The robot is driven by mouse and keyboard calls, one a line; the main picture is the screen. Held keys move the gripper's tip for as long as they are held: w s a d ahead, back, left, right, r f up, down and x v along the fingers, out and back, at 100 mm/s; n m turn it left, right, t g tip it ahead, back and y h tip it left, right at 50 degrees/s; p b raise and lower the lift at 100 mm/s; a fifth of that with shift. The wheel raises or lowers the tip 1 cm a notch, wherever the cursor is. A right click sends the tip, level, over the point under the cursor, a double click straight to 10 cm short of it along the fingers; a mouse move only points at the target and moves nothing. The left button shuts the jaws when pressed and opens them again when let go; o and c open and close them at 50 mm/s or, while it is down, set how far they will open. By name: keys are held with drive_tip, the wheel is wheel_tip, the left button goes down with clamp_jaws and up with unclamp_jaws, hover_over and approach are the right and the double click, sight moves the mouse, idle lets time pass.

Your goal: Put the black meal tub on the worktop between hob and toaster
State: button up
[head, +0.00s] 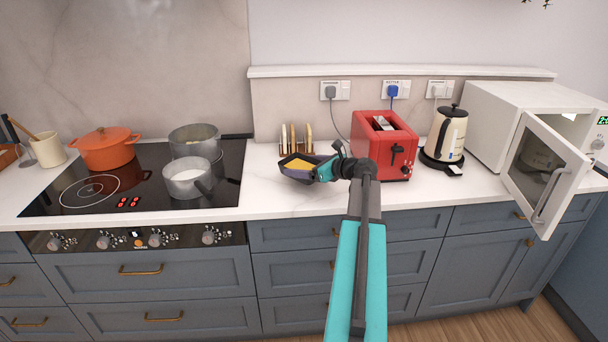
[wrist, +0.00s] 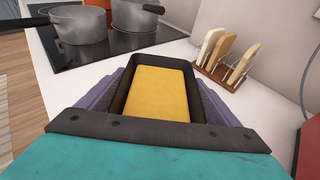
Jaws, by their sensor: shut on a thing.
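The black meal tub (head: 297,172) has yellow food in it and is at the worktop (head: 268,196) between the hob (head: 60,188) and the red toaster (head: 384,142). My gripper (head: 312,171) is shut on the tub. In the wrist view the tub (wrist: 118,92) sits level between the purple finger pads of my gripper (wrist: 157,105). The tub is in front of a toast rack (head: 296,139) holding bread slices. I cannot tell whether the tub's underside touches the worktop.
Two grey pans (head: 188,178) stand at the hob's right side, and an orange pot (head: 106,148) stands at its back left. A kettle (head: 449,135) and a white microwave (head: 500,120) with its door open are right of the toaster. Worktop left of the tub is clear.

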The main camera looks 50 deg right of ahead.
drive_tip(key=shift+f, duration=0.1)
drive_tip(key=shift+f+p, duration=0.3)
drive_tip(key=shift+f, duration=1.3)
drive_tip(key=shift+f, duration=0.1)
drive_tip(key=o, duration=1.3)
drive_tip(key=shift+f, duration=0.1)
drive_tip(key=b+v, duration=0.1)
drive_tip(key=v, duration=1)
drive_tip(key=shift+s+r+b, duration=0.2)
drive_tip(key=shift+b, duration=0.2)
drive_tip(key=shift+s+r, duration=0.15)
drive_tip(key=shift+s, duration=0.15)
drive_tip(key=shift+r, duration=0.1)
